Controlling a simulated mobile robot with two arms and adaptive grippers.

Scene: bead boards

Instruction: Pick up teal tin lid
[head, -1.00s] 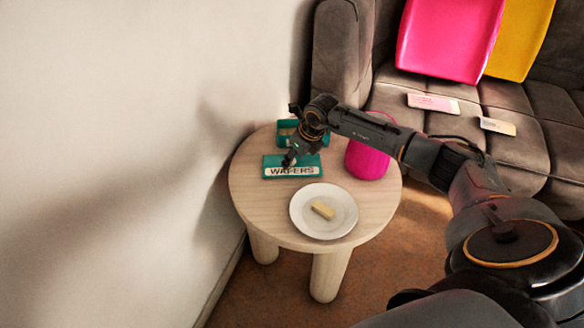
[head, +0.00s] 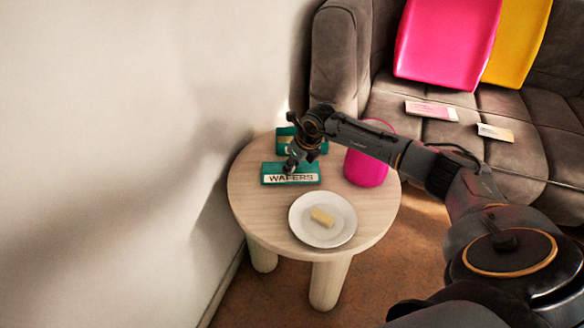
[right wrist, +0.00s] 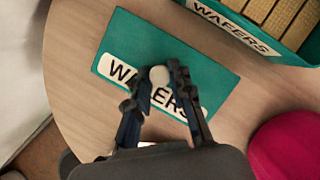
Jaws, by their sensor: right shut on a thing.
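The teal tin lid (head: 307,168), labelled WAFERS, lies on the round wooden table behind the plate. In the right wrist view the flat teal lid (right wrist: 195,62) has a small pale round knob (right wrist: 159,77) in its middle. My right gripper (head: 290,166) is over the lid. In the right wrist view its fingers (right wrist: 160,75) are shut on the knob, one on each side. I see no clear gap between lid and table. My left gripper is not in view.
The open teal tin (right wrist: 232,32) with wafers stands close behind the lid. A pink rounded container (head: 366,168) is to the right. A white plate (head: 300,225) with a wafer (head: 322,217) is in front. The wall (head: 120,150) is close on the left.

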